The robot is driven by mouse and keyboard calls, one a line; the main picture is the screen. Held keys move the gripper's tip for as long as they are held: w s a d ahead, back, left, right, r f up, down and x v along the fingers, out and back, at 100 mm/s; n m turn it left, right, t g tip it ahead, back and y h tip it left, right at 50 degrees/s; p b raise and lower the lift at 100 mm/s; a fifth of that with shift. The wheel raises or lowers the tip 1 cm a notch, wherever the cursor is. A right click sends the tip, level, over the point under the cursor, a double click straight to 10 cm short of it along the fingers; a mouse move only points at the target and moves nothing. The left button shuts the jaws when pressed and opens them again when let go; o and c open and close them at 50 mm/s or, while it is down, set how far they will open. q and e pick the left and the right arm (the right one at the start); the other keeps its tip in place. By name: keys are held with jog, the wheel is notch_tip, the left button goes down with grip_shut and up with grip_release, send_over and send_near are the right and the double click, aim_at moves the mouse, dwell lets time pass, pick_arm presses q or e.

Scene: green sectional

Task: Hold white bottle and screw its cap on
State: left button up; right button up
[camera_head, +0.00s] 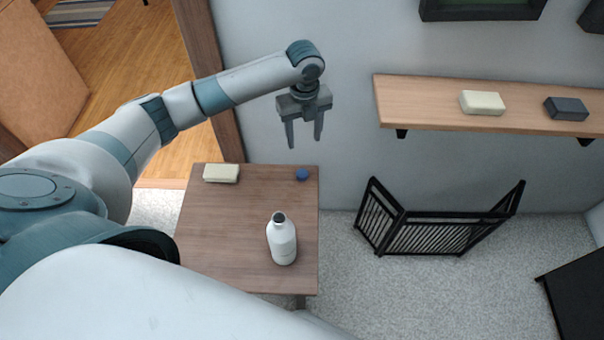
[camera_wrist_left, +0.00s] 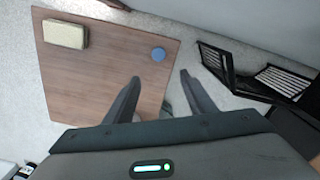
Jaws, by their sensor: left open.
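A white bottle (camera_head: 282,240) with a dark neck top stands upright on the small wooden table (camera_head: 215,235), near its front right. A small round blue cap (camera_head: 302,175) lies on the table near its back right corner; it also shows in the left wrist view (camera_wrist_left: 158,54). My left gripper (camera_head: 304,143) points down, open and empty, above the back right part of the table, over the cap's side. In the left wrist view its two fingers (camera_wrist_left: 160,78) are spread, with the cap beyond the tips. My right gripper is not in view.
A cream block (camera_head: 221,173) lies at the table's back left and also shows in the left wrist view (camera_wrist_left: 66,34). A wall shelf (camera_head: 430,105) holds a cream block and a dark block. A black folding gate (camera_head: 435,232) stands right of the table, with bare floor between.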

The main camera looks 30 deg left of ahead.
pick_arm(q)
send_over(302, 173)
jog(key=f, duration=1.1)
jog(key=shift+s+d, duration=0.15)
jog(key=shift+d, duration=0.25)
jog(key=shift+f, duration=0.6)
jog(key=shift+f, duration=0.1)
jog(key=shift+a+f, duration=0.2)
jog(key=shift+f, duration=1.05)
jog(key=shift+a+f, duration=0.2)
jog(key=shift+f, duration=1.05)
jog(key=c, duration=1.1)
